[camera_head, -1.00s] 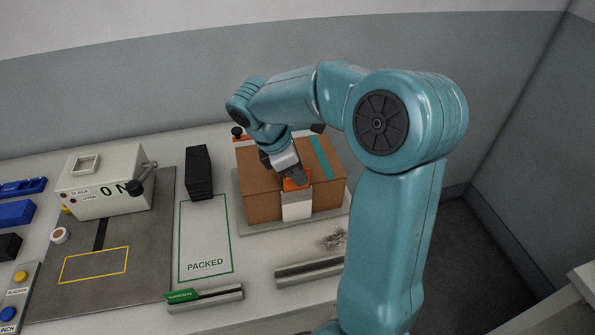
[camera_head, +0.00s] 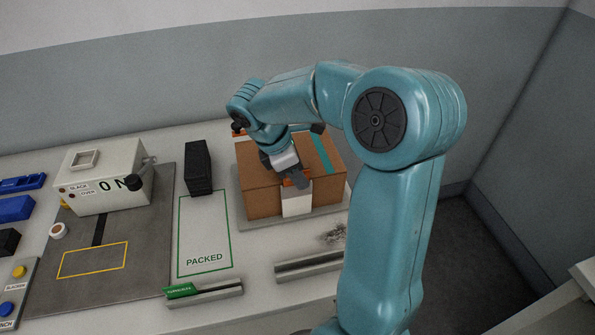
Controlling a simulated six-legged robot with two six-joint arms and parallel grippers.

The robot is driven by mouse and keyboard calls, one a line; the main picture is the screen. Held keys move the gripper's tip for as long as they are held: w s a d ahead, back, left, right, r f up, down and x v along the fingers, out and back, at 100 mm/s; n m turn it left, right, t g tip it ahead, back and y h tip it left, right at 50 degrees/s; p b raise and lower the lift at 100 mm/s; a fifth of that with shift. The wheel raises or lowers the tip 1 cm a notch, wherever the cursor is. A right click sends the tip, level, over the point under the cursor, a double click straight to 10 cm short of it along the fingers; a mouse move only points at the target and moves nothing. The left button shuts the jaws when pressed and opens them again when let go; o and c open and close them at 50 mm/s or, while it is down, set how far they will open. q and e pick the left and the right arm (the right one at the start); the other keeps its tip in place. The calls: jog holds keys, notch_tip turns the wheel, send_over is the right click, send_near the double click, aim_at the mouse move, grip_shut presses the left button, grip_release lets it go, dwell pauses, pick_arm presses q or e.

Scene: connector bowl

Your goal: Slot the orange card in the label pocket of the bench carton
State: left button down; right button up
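The bench carton (camera_head: 262,199) is a brown box with a teal stripe on top, standing on a grey plate at the back of the bench. Its white label pocket (camera_head: 297,203) is on the front face. The orange card (camera_head: 288,183) shows as a small strip at the pocket's top edge, mostly covered by my gripper. My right gripper (camera_head: 298,181) reaches down over the carton's front edge and appears shut on the card. How deep the card sits in the pocket is hidden. My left gripper is not in view.
A green-outlined PACKED area (camera_head: 205,235) is clear left of the carton, with a black stack (camera_head: 199,167) behind it. A white machine (camera_head: 103,180) stands further left. Metal rails (camera_head: 205,293) lie in front, one holding a green card (camera_head: 180,290).

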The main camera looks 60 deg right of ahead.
jog(key=shift+w+d, duration=0.15)
jog(key=shift+d, duration=0.05)
jog(key=shift+r, duration=0.2)
jog(key=p+v, duration=0.1)
jog(key=v, duration=1.5)
jog(key=shift+a+p, duration=0.2)
jog(key=shift+p, duration=0.15)
